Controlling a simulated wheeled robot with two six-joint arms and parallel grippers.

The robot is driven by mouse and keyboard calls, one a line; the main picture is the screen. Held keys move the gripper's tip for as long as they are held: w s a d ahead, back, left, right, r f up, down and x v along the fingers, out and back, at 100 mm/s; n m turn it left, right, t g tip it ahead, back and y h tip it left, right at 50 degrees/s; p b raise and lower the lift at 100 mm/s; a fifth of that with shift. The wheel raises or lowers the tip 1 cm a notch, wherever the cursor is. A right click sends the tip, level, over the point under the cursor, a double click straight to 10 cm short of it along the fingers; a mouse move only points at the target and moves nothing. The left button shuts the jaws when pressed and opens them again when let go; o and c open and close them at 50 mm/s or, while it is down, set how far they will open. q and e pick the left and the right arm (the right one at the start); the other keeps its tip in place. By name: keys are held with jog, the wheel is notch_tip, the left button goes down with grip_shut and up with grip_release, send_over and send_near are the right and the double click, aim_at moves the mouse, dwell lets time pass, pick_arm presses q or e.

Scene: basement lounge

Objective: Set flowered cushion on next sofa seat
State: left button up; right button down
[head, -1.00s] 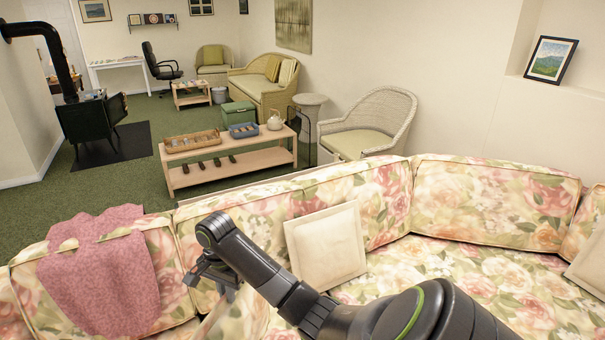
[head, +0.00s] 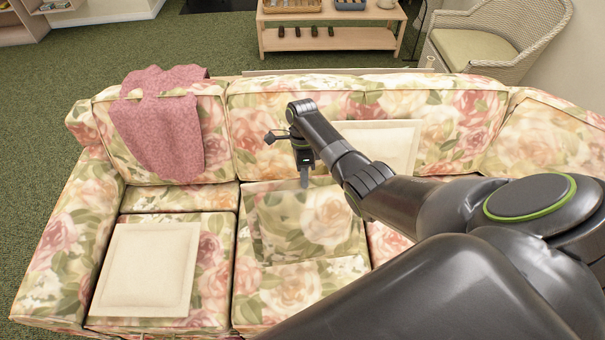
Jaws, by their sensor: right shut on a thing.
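The flowered cushion (head: 318,222) has the same rose print as the sofa and is over the middle seat (head: 285,297). My right gripper (head: 304,176) comes down from above and is shut on its upper edge. I cannot tell whether the cushion touches the seat. The floral sofa (head: 262,105) spans the view. A cream cushion (head: 148,268) lies flat on the left seat (head: 211,240). Another cream cushion (head: 400,140) leans on the backrest behind my right arm, which hides much of the right side of the sofa. My left gripper is out of view.
A pink throw (head: 165,125) hangs over the left part of the backrest. Behind the sofa are a low wooden table (head: 330,42) and a wicker chair (head: 490,35). Green carpet (head: 110,52) is open at the back left.

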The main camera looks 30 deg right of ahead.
jog(key=shift+s+a+f+m, duration=0.3)
jog(key=shift+s+a+m, duration=0.1)
jog(key=shift+a, duration=0.2)
jog(key=shift+f+y, duration=0.2)
jog(key=shift+y, duration=0.1)
jog(key=shift+f+b, duration=0.3)
jog(key=shift+f, duration=0.15)
notch_tip(320, 180, down, 7)
jog(key=b, duration=0.8)
jog(key=shift+r, duration=0.1)
jog(key=c, duration=1.4)
grip_release()
